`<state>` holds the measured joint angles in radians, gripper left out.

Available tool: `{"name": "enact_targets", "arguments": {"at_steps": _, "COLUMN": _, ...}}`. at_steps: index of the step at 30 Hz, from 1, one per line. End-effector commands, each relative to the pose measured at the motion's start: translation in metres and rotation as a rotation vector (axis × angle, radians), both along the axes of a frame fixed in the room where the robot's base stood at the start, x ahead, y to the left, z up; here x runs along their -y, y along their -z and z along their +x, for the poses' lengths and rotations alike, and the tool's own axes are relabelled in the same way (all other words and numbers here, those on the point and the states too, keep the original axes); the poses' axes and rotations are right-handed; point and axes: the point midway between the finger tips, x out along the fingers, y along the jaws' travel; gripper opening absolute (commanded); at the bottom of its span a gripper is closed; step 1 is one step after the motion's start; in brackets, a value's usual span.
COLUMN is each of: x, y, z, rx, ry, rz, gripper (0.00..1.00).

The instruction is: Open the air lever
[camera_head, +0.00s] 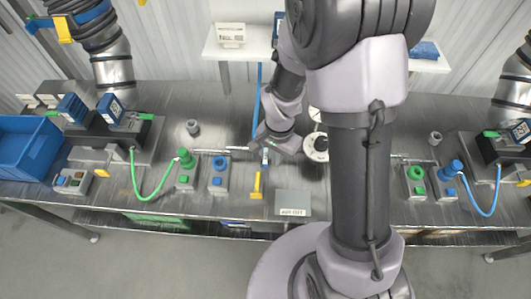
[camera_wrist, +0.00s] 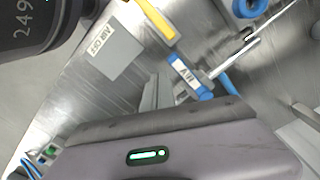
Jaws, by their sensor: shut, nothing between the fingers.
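The air lever (camera_wrist: 186,74) is a blue handle with a white label in the wrist view. It lies diagonally beside a thin metal pipe and a blue hose. In the head view the lever (camera_head: 265,158) is a small blue and white piece in front of my gripper. My gripper (camera_head: 272,143) is low over the middle of the bench, close to the lever, shut and empty. In the wrist view its grey body fills the bottom, and I cannot tell whether its fingers touch the lever.
A yellow handle (camera_head: 257,186) and a grey labelled box (camera_head: 293,203) stand near the front edge. A blue-button box (camera_head: 218,182) and green-button box (camera_head: 186,178) are to the left. A white round piece (camera_head: 314,147) is to the right. My arm hides part of the bench.

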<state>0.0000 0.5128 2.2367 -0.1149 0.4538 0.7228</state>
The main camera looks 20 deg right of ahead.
Motion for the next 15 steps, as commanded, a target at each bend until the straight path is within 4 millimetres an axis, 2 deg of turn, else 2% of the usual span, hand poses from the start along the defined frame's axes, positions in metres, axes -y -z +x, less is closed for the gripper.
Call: {"name": "enact_targets", "arguments": {"at_steps": 15, "x": -0.021, "y": 0.000, "z": 0.007, "rx": 0.000, "ry": -0.001, "rz": 0.000, "gripper": 0.00}}
